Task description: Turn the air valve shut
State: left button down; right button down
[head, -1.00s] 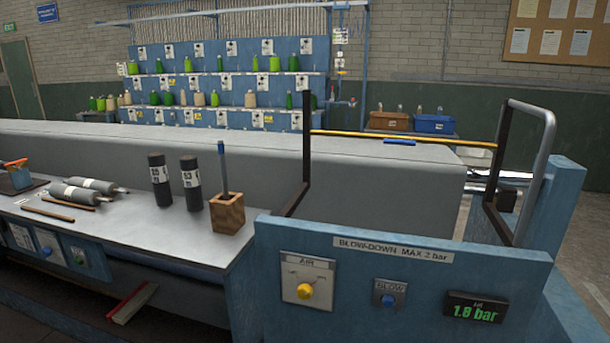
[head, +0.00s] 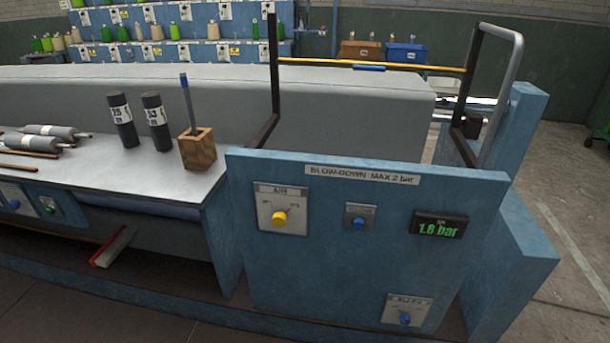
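The air valve is a yellow knob (head: 279,218) on a pale square plate (head: 281,208) marked AIR, at the left of a blue upright panel (head: 330,260) in the head view. The panel carries a label (head: 362,174) reading BLOW-DOWN MAX 2 bar. A black display (head: 438,225) at its right shows green digits that look like 1.8 bar. Neither of my grippers is in view, and nothing touches the knob.
Blue knobs sit right of the valve (head: 359,223) and lower down (head: 404,318). A grey worktop (head: 95,170) at left holds dark cylinders (head: 123,120), grey rollers and a wooden block (head: 196,148). A metal frame (head: 512,90) rises behind the panel. Floor is open at right.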

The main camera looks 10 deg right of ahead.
aim_at(280, 219)
jog(key=i+u, duration=0.1)
jog(key=u, duration=0.25)
jog(key=i+l+u, duration=0.1)
jog(key=u, duration=0.3)
jog(key=i+l+u, duration=0.1)
jog(key=u, duration=0.25)
